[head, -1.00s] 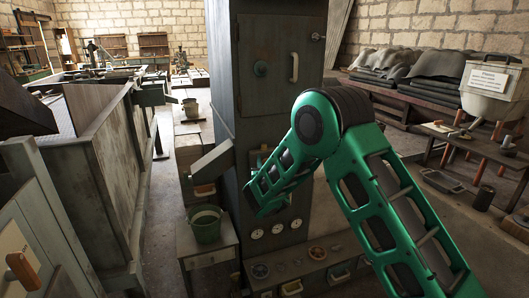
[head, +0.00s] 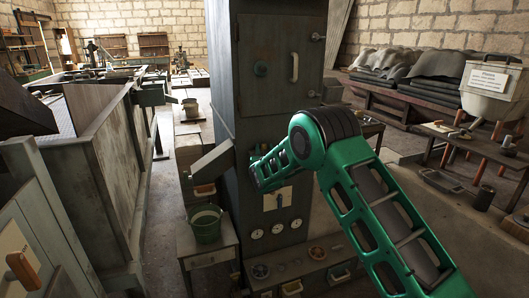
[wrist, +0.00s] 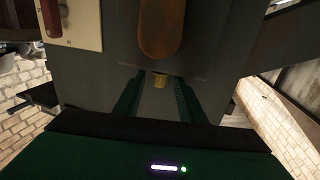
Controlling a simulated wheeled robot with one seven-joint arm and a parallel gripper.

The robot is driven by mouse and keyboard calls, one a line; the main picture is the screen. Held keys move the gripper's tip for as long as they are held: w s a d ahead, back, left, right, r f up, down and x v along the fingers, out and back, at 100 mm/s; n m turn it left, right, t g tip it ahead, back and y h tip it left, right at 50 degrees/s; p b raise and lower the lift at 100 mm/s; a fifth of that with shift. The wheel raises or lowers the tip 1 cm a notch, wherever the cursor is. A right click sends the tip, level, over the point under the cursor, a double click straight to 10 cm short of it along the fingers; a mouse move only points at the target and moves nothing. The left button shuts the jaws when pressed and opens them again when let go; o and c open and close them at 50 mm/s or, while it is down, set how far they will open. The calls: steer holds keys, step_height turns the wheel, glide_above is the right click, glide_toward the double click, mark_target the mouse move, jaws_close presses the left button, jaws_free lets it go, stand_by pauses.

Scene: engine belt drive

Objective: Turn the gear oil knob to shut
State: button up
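My gripper (wrist: 157,98) shows in the wrist view with its two dark green fingers apart and nothing held between them. A small yellowish knob-like part (wrist: 160,80) shows between the fingertips, against a dark grey surface. I cannot tell whether it is the gear oil knob or whether the fingers touch it. A brown rounded handle (wrist: 160,30) is just above it. In the head view my green arm reaches the front of the tall dark cabinet (head: 225,75); the gripper itself is not clearly visible there. No label for gear oil can be read.
A green bucket (head: 206,226) stands on a small table at left. In the wrist view a pale panel (wrist: 85,25) is at upper left.

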jaws_close()
steer(key=shift+d+n+y, duration=0.15)
steer(key=shift+n+y, duration=0.25)
steer(key=shift+y, duration=0.2)
steer(key=shift+w+d+n+g+y, duration=0.1)
steer(key=shift+d+n+g+y, duration=0.15)
steer(key=shift+n+g+y, duration=0.65)
steer(key=shift+w+d+n+g+y, duration=0.1)
steer(key=shift+d+n+g+y, duration=0.15)
steer(key=shift+n+y, duration=1.25)
steer(key=shift+w+d+n+g+y, duration=0.1)
steer(key=shift+d+n+g+y, duration=0.3)
steer(key=shift+y, duration=1.4)
steer(key=shift+a+n+g+y, duration=0.15)
steer(key=shift+n+g+y, duration=0.35)
steer(key=shift+g+y, duration=0.15)
jaws_free()
